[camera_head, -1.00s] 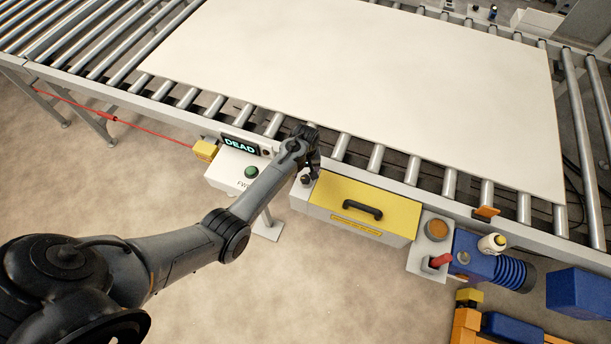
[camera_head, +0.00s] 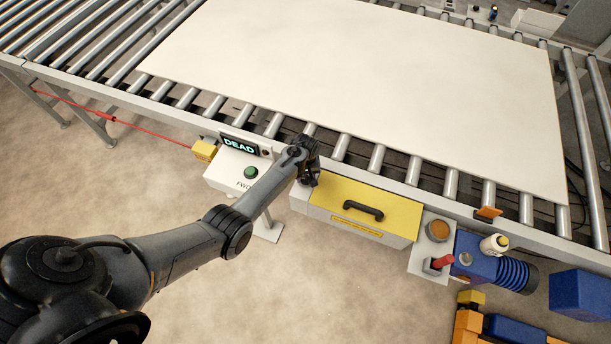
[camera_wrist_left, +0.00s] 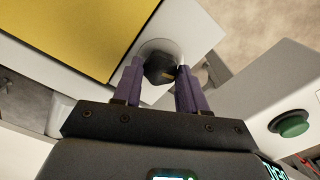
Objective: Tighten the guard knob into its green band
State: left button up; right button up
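The guard knob (camera_wrist_left: 160,68) is black, with a small tan mark, and sits on a pale round plate at the corner of the yellow-topped guard box. My left gripper (camera_wrist_left: 160,72) has its two purple fingers on either side of the knob in the left wrist view. They look very close to its sides, but I cannot tell if they press on it. In the head view my left gripper (camera_head: 308,179) is down at the box's left corner and hides the knob. No green band shows in either view. My right gripper is not in view.
The yellow guard lid (camera_head: 365,205) carries a black handle. Left of it stands a white control box (camera_head: 226,171) with a green button and a display reading DEAD. A large pale sheet (camera_head: 350,75) covers the rollers.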

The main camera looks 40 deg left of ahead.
pick_arm(q)
jog(key=c, duration=0.4)
jog(key=shift+o, duration=0.2)
jog(key=m+p, duration=0.1)
jog(key=m, duration=0.1)
jog(key=shift+r+m, duration=0.1)
jog(key=shift+m, duration=0.2)
jog(key=shift+m+p, duration=0.55)
jog(key=shift+m, duration=1.25)
jog(key=o, duration=1.1)
jog(key=shift+c, duration=0.2)
